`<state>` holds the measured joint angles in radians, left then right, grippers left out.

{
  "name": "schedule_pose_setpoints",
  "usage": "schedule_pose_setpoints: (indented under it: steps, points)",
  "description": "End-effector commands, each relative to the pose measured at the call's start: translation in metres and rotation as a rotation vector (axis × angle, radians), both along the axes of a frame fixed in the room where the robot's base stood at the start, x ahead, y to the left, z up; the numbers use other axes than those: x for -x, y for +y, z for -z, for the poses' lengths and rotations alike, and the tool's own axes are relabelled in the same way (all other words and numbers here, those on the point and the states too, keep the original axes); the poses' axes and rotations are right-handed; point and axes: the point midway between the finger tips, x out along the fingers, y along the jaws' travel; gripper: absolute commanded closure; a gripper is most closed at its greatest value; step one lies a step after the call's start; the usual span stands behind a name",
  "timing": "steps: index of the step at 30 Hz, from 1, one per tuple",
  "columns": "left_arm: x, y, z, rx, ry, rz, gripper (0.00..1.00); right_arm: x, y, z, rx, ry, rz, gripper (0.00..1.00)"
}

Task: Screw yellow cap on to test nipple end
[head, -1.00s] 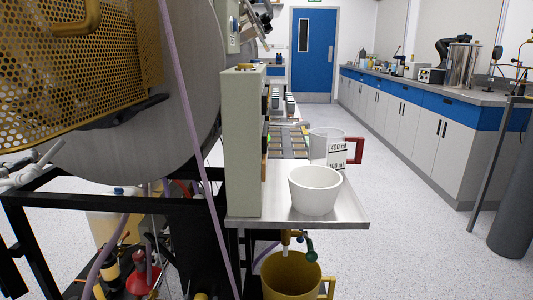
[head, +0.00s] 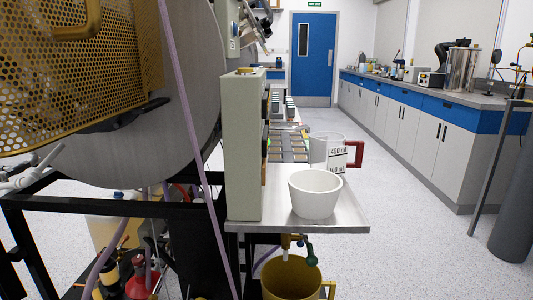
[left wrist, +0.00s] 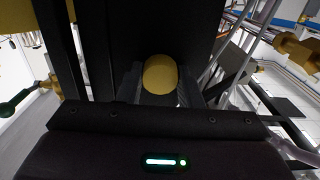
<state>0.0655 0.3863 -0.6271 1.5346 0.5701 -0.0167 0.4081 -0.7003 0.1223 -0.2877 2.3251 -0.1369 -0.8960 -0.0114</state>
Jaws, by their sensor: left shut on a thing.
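In the left wrist view the yellow cap (left wrist: 160,74) sits between the two dark fingers of my left gripper (left wrist: 160,88), which is shut on it. A dark surface lies behind the cap. Neither gripper shows in the head view. I cannot make out the test nipple end for certain. A small fitting with a pale tip (head: 285,249) and a green knob (head: 311,253) hangs under the metal shelf in the head view. Brass-coloured fittings (left wrist: 300,52) show at the right of the left wrist view.
A white bowl (head: 315,194) and a clear 400 ml jug (head: 326,150) stand at the metal shelf (head: 257,212). A yellow jug (head: 290,282) is below it. A black frame (head: 110,209) and a purple hose (head: 192,130) are at left.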

Motion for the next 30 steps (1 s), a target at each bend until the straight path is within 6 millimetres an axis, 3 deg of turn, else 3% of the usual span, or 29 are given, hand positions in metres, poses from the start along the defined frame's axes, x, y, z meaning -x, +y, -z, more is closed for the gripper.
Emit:
schedule_pose_setpoints:
  steps: [7,18,23,24,30]
  points:
    - [-0.001,0.000,-0.004,-0.113,-0.001,-0.001,1.00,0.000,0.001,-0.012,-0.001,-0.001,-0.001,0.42]
    - [-0.001,0.000,-0.004,-0.783,-0.024,0.001,1.00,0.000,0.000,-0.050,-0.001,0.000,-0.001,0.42]
    - [-0.001,0.000,-0.002,-0.978,-0.033,0.001,1.00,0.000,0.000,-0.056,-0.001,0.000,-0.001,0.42]
    - [-0.001,0.000,0.000,-0.993,-0.033,0.001,0.66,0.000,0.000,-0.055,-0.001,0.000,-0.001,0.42]
    - [-0.001,0.000,0.000,-0.985,-0.033,0.000,0.42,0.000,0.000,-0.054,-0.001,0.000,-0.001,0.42]
